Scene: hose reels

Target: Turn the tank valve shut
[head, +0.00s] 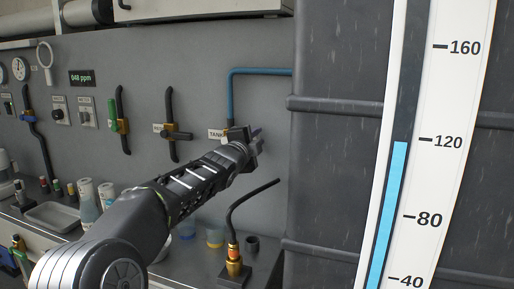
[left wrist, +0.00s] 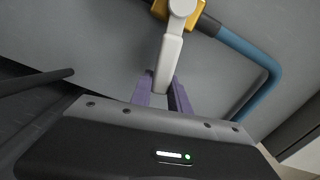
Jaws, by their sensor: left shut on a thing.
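The tank valve has a brass body (left wrist: 180,12) and a pale grey lever (left wrist: 168,60) in the left wrist view. Its blue pipe (left wrist: 252,55) bends down on the right there. In the head view the blue pipe (head: 232,85) drops to the valve beside a label reading TANK (head: 216,134). My left gripper (head: 256,143) is at the valve, and its purple fingers (left wrist: 163,92) are shut on the lever's end. The gripper and arm hide most of the valve in the head view. My right gripper is not in view.
A large dark tank (head: 335,150) with a level scale (head: 420,170) stands at right; its cyan column reads about 120. Green-handled (head: 113,112) and black-handled (head: 170,112) valves are left on the wall. A curved spout (head: 234,225), cups and bottles stand on the bench below.

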